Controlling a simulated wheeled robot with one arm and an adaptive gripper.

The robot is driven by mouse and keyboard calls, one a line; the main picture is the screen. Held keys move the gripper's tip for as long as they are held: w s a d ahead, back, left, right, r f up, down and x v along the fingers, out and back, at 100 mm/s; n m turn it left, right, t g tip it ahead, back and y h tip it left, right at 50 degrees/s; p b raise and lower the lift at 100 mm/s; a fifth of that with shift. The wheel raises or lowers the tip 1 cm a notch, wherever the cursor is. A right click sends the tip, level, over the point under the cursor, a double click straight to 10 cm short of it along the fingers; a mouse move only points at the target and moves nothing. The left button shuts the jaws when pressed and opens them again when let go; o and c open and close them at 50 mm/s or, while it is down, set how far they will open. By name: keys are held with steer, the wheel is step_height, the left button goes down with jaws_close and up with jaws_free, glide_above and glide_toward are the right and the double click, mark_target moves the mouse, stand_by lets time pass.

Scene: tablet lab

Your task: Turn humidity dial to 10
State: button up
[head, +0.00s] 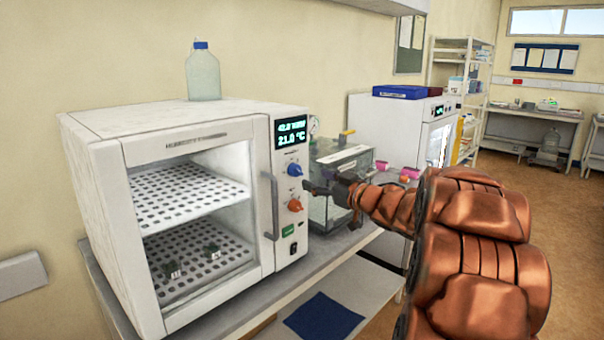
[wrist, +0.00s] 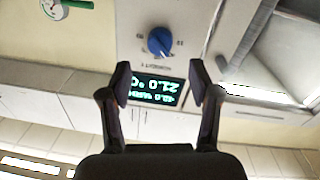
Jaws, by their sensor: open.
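The humidity chamber (head: 200,118) is a white cabinet on the bench in the head view, with a dark display (head: 290,132) at the top of its control panel. The display reads about 42 or 43 on the first line, blurred, and 21.0 °C below. A blue dial (head: 294,169) sits under the display, and an orange dial (head: 295,205) below it. In the wrist view, upside down, the blue dial (wrist: 160,42) and display (wrist: 157,89) show beyond the fingers. My gripper (wrist: 159,82) is open and empty, in front of the panel and apart from the blue dial.
A vertical door handle (head: 271,205) stands left of the dials. A green switch (head: 288,230) is below them. A glass tank (head: 335,190) stands close on the right. A blue-capped bottle (head: 203,75) sits on top of the chamber.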

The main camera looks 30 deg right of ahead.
mark_target(300, 173)
steer(key=shift+w+a+p, duration=0.2)
steer(key=shift+w, duration=0.9)
steer(key=shift+w+a+p, duration=0.15)
steer(key=shift+w+p, duration=0.1)
steer(key=shift+w, duration=0.9)
steer(key=shift+w+a+p, duration=0.2)
steer(key=shift+w, duration=0.9)
steer(key=shift+c, duration=0.2)
steer(key=c, duration=1.1)
steer(key=shift+f+n+b, duration=0.15)
steer(key=shift+n+b, duration=0.25)
steer(key=shift+b, duration=0.15)
steer(key=n+b, duration=0.3)
steer(key=b, duration=0.1)
steer(key=shift+d+f+n, duration=0.1)
steer(key=shift+f+n, duration=0.05)
steer(key=shift+n, duration=0.15)
steer(key=n+b, duration=0.2)
steer(key=n, duration=0.1)
steer(key=n+b, duration=0.1)
steer(key=b, duration=0.1)
steer(key=shift+r+n+t, duration=0.25)
steer(key=shift+n+t, duration=0.05)
